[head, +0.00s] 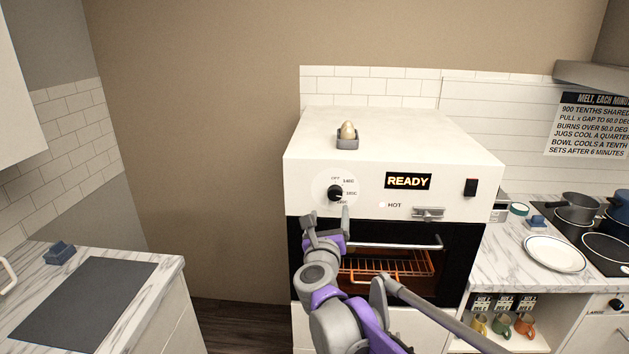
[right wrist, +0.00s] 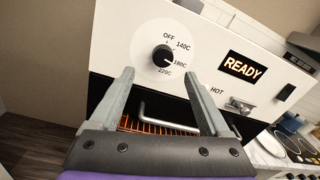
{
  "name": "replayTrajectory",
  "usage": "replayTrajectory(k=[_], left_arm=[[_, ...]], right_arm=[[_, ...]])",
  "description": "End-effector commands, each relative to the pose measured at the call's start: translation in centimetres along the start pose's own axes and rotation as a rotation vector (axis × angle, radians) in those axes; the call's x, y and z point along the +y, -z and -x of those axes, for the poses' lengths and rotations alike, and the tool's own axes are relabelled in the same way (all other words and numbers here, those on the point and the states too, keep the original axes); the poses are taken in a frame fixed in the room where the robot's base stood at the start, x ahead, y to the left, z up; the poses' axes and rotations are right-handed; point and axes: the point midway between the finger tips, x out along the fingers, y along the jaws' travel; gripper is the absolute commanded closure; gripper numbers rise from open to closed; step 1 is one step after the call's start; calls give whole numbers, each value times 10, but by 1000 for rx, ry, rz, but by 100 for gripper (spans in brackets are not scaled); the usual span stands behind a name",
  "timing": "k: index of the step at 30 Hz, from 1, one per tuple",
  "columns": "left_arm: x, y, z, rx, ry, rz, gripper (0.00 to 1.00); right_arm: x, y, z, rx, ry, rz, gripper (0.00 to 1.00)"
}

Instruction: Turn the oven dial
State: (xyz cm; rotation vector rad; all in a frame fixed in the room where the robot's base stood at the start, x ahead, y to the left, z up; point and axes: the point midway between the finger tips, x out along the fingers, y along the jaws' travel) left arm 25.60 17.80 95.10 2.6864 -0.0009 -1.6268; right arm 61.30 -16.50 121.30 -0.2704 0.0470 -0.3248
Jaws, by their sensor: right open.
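The oven dial (head: 335,193) is a black round knob on the oven's white front panel, with OFF, 140C, 180C and 220C printed around it. In the right wrist view the dial (right wrist: 162,58) sits between and beyond my two fingers, and nothing touches it. Its white mark points to the right, near 180C. My right gripper (head: 327,223) is open and empty, just below the dial. In the right wrist view my right gripper (right wrist: 157,80) has its fingers spread wide. My left gripper is not in view.
Counters flank both sides; a plate (head: 554,253) lies right.

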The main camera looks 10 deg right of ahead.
Motion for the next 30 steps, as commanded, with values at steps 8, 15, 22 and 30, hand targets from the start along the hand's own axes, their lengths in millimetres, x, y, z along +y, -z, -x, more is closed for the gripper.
replayTrajectory(k=[8, 15, 22, 30], left_arm=[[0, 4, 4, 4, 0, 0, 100], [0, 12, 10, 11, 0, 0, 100], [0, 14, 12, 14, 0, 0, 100], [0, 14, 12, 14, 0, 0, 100]], right_arm=[[-1, 2, -44, 1, 2, 0, 20], [0, 2, -86, 0, 0, 3, 20], [0, 3, -103, 0, -1, 4, 20], [0, 3, -104, 1, -2, 4, 20]])
